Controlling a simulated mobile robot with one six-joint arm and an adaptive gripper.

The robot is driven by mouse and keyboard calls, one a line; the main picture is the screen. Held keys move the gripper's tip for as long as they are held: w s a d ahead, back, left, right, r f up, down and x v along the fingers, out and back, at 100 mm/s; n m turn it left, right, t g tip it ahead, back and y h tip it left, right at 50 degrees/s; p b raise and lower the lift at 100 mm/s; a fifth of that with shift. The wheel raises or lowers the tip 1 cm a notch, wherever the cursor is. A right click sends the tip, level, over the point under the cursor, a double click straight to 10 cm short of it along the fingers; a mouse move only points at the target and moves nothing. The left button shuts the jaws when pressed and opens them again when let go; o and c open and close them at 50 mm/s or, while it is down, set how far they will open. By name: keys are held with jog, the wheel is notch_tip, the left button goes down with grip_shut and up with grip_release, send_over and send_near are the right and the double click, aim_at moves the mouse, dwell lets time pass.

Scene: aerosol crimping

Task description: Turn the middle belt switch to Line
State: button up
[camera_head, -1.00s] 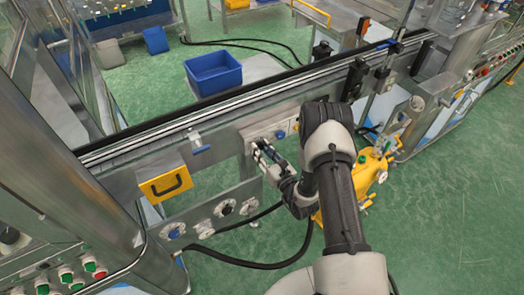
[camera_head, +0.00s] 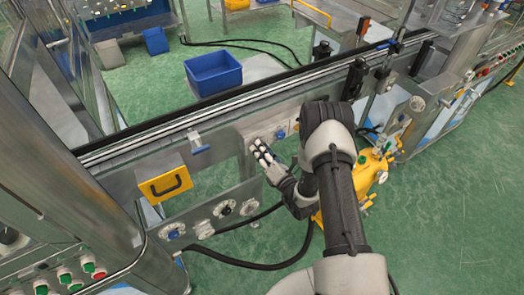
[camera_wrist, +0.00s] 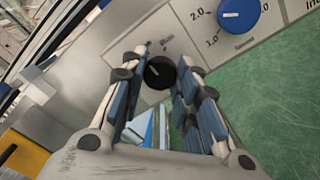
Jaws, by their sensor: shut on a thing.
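The black belt switch knob (camera_wrist: 160,72) sits on a pale panel, between my fingertips in the wrist view. Small print beside the knob is too blurred to read surely, so its setting is unclear. My gripper (camera_wrist: 163,66) is shut on the knob, one finger on each side. In the head view my gripper (camera_head: 262,151) is at the front panel (camera_head: 250,129) of the conveyor, and hides the knob.
A blue dial (camera_wrist: 238,14) marked 1.0 and 2.0 is close beside the knob. A yellow handled panel (camera_head: 165,184) is to the left. A yellow machine (camera_head: 374,168) stands right of my arm. A blue bin (camera_head: 213,72) is behind the conveyor rail (camera_head: 200,118).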

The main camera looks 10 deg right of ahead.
dwell(0.3)
jog(key=o, duration=1.1)
jog(key=shift+c, duration=0.2)
jog(key=v, duration=1.2)
